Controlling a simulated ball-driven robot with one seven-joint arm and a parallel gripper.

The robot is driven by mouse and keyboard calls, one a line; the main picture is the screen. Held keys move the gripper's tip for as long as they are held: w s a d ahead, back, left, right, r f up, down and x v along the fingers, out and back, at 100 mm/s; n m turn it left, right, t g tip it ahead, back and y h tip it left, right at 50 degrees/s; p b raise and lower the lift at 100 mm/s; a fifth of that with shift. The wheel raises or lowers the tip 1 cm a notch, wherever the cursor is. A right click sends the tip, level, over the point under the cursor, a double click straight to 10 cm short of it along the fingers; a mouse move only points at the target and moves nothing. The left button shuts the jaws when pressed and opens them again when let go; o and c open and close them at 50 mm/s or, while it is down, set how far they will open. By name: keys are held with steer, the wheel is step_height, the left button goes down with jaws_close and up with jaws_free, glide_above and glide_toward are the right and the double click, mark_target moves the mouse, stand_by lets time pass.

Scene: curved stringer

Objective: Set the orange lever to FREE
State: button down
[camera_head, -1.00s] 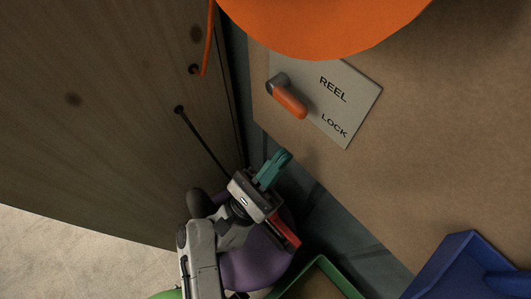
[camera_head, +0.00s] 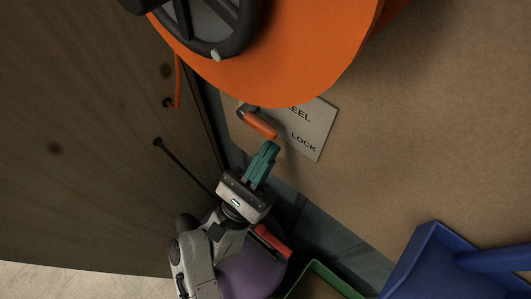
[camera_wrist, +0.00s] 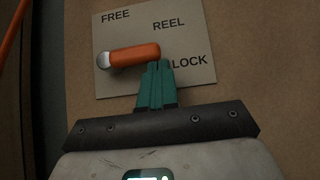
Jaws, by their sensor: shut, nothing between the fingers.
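The orange lever (camera_wrist: 134,55) sits on a grey label plate (camera_wrist: 120,85) with the words FREE, REEL and LOCK. Its grey pivot is at the left end, and the handle extends right, toward the LOCK side. It also shows in the head view (camera_head: 260,125), where the orange reel hides part of the plate. My gripper (camera_wrist: 160,66) has teal fingers, shut and empty. Its fingertips are just below the handle's free end in the wrist view; I cannot tell if they touch it. The gripper is also seen in the head view (camera_head: 269,148).
A large orange reel (camera_head: 290,70) with a dark handwheel (camera_head: 215,30) overhangs the plate. A dark wooden panel (camera_head: 80,130) stands at left with an orange cord (camera_head: 178,82). A blue bin (camera_head: 420,255) and a green-rimmed bin (camera_head: 320,270) are below. The brown board at right is clear.

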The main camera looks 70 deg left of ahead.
mark_target(267, 126)
steer(key=shift+r, duration=0.1)
steer(key=r+n+g+y+p, duration=0.1)
steer(key=r+n+g+y, duration=0.1)
steer(key=n, duration=0.4)
steer(key=r+n+g+y+p, duration=0.2)
steer(key=n+g+y, duration=0.1)
steer(key=n+g, duration=0.3)
steer(key=d+r+n+g+y+p, duration=0.1)
steer(key=r+n+g+y, duration=0.1)
steer(key=n+g, duration=0.3)
steer(key=shift+w+r+n+g+y, duration=0.25)
steer(key=shift+r+n+g+y, duration=0.05)
steer(key=shift+n+y, duration=0.45)
steer(key=r+n+g+p, duration=0.1)
steer(key=n+p, duration=0.1)
steer(key=a+r+n+g+h+p, duration=0.1)
steer(key=n+g+p, duration=0.1)
steer(key=shift+s+r, duration=0.2)
steer(key=shift+r, duration=0.1)
steer(key=shift+s+a+r+n+g+h+p, duration=0.35)
steer(key=shift+a+n+p, duration=0.25)
steer(key=shift+p, duration=0.75)
steer(key=shift+s+a+r+n+g+h+p, duration=0.25)
steer(key=shift+a+r+n+h+p, duration=0.25)
steer(key=shift+p, duration=0.85)
steer(key=shift+s+a+r, duration=0.1)
steer(key=shift+s+a, duration=0.05)
